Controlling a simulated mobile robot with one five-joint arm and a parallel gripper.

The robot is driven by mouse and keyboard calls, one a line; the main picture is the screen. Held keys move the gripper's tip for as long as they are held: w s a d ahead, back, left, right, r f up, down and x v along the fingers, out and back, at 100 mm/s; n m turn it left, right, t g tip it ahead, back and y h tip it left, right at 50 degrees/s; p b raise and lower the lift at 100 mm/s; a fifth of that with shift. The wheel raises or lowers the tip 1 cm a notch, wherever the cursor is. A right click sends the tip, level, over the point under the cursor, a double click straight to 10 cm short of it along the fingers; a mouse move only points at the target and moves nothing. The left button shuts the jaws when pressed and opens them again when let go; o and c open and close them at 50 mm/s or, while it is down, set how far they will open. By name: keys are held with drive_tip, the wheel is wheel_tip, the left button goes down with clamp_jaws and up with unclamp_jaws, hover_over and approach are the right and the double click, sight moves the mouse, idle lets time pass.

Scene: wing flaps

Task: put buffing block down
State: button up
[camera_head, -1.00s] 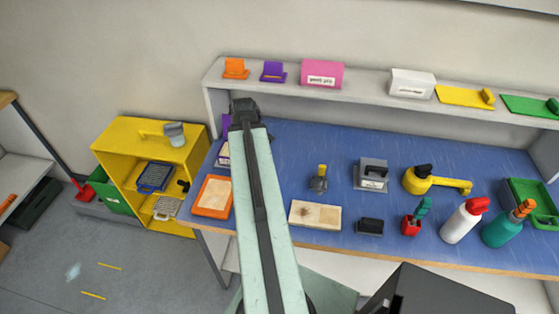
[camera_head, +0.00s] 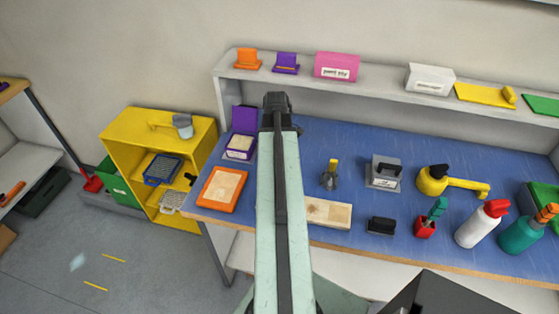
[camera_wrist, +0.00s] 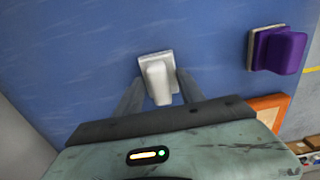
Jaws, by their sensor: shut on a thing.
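A pale grey-white block with a rounded handle and flat base, which I take to be the buffing block (camera_wrist: 157,78), is between the two fingers of my gripper (camera_wrist: 160,92) in the wrist view. My gripper is shut on it. The blue worktop (camera_wrist: 80,60) lies behind the block; I cannot tell whether its base touches the worktop. In the head view my arm's end (camera_head: 277,103) is over the back of the worktop, left of the middle, and hides the block and fingers.
A purple holder (camera_head: 240,147) and an orange-framed pad (camera_head: 222,189) lie left of my arm. The purple thing shows in the wrist view (camera_wrist: 282,52). A wooden board (camera_head: 328,213), a yellow-handled tool (camera_head: 330,174) and a grey block (camera_head: 384,172) lie right. A shelf (camera_head: 380,85) runs behind.

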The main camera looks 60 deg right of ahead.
drive_tip(key=shift+s+r, duration=0.1)
drive_tip(key=o, duration=1.4)
drive_tip(key=shift+o, duration=0.2)
wheel_tip(320, 180, up, 12)
drive_tip(key=p, duration=1.2)
